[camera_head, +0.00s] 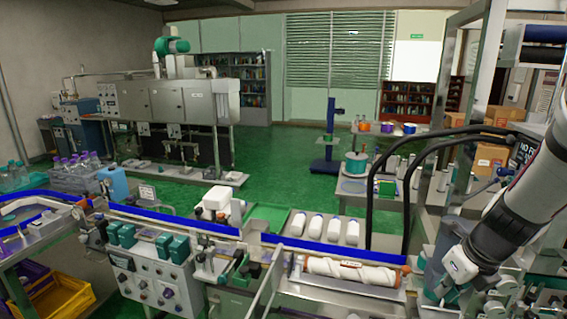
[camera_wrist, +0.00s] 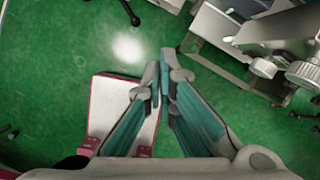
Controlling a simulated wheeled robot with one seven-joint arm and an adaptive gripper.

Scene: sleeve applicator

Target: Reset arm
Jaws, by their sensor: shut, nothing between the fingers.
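My gripper (camera_wrist: 162,78) shows in the wrist view with its two teal-lined fingers together at the tips and nothing between them. It points down over the green floor. In the head view my arm comes in from the right edge, and its lower end hangs beside the right end of the conveyor line; the fingertips are hard to make out there. No object is in my gripper.
A conveyor with blue rails (camera_head: 180,222) crosses the foreground. A white roller (camera_head: 350,273) and several white bottles (camera_head: 315,226) lie along it. A yellow crate (camera_head: 62,303) is at lower left. In the wrist view, a red-edged white panel (camera_wrist: 115,112) lies below my gripper; metal equipment (camera_wrist: 275,35) is at right.

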